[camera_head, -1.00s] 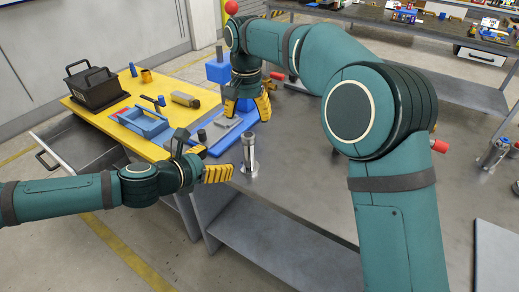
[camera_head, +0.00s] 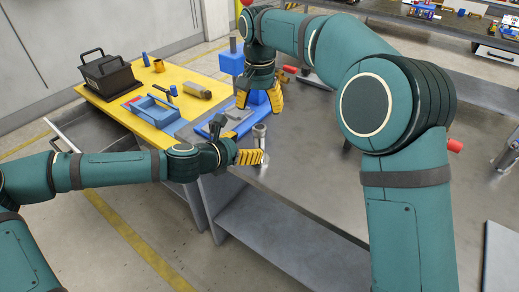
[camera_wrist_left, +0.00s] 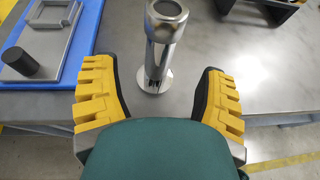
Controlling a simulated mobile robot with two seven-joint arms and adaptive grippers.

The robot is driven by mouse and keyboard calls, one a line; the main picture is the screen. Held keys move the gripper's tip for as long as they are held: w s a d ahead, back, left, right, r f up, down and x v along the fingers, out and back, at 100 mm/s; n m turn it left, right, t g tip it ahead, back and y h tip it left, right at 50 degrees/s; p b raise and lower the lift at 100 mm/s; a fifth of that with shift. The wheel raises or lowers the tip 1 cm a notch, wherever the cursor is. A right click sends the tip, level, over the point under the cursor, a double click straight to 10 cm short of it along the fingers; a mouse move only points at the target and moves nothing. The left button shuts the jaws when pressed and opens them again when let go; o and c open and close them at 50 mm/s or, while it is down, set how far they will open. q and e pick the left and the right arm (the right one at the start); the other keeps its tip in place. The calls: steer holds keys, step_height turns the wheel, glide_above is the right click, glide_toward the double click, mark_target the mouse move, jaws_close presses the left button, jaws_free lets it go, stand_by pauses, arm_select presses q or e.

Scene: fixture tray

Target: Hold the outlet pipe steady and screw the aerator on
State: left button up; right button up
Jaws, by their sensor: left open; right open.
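The outlet pipe (camera_head: 259,136) is a silver upright tube on a round base near the bench's front edge. In the left wrist view the pipe (camera_wrist_left: 165,38) stands upright, its base between my open fingertips in the picture. My left gripper (camera_head: 243,142) is open, close to the pipe and partly covering it; I cannot tell whether it touches. A short dark cylinder (camera_wrist_left: 20,62), possibly the aerator, stands on a grey-and-blue fixture tray (camera_wrist_left: 62,70) left of the pipe. My right gripper (camera_head: 259,99) is open, pointing down, behind the pipe and over the tray area, and looks empty.
A yellow mat (camera_head: 118,101) holds a black toolbox (camera_head: 107,77), a blue caddy (camera_head: 152,112) and small parts. A blue block stand (camera_head: 232,62) is beside my right gripper.

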mark_target(255, 144)
arm_select(q)
steer(key=x, duration=0.6)
steer(key=shift+w+d+f, duration=0.15)
steer(key=shift+d+f, duration=0.05)
jaws_close()
